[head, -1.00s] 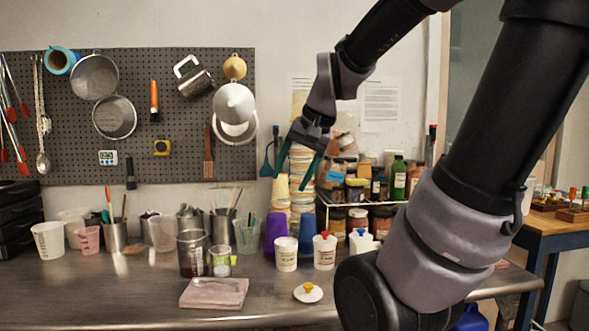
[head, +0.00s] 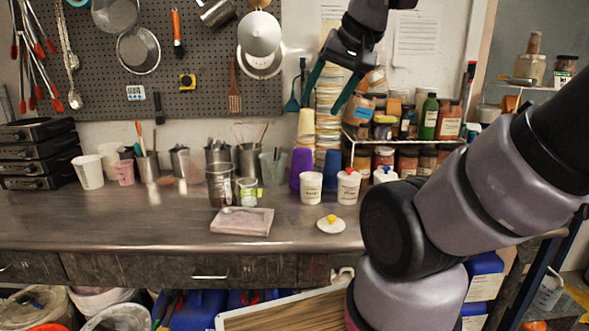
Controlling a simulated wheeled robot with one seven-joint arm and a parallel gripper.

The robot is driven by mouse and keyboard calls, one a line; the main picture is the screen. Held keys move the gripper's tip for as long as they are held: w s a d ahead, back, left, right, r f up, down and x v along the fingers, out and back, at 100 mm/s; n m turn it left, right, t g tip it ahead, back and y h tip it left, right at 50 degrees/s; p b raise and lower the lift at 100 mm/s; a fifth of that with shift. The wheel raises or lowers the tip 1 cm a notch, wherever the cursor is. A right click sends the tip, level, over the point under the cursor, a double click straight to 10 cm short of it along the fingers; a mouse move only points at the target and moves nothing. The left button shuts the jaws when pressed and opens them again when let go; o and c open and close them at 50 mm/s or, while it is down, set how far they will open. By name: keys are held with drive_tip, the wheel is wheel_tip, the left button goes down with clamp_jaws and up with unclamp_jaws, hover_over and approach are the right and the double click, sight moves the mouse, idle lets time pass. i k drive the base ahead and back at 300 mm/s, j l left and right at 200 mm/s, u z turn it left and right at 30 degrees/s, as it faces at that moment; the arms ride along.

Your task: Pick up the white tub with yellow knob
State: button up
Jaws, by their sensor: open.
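A white tub (head: 311,187) with dark lettering stands on the metal counter (head: 150,225), and no knob shows on it. A white lid with a yellow knob (head: 331,224) lies flat on the counter in front of the tubs, apart from them. A white tub with a red knob (head: 348,187) stands just right of the first tub. A white tub with a blue knob (head: 385,175) is partly hidden behind my arm. My gripper (head: 327,92) is open and empty, its green fingers pointing down, high above the tubs in the picture.
Purple and blue cups (head: 301,168) stand close behind the tubs. A wire shelf of jars (head: 405,142) is at the back right. The front counter edge is clear.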

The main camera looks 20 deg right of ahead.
sight(310, 182)
drive_tip(key=l+u, duration=0.2)
drive_tip(key=l, duration=1.2)
drive_tip(key=i, duration=0.05)
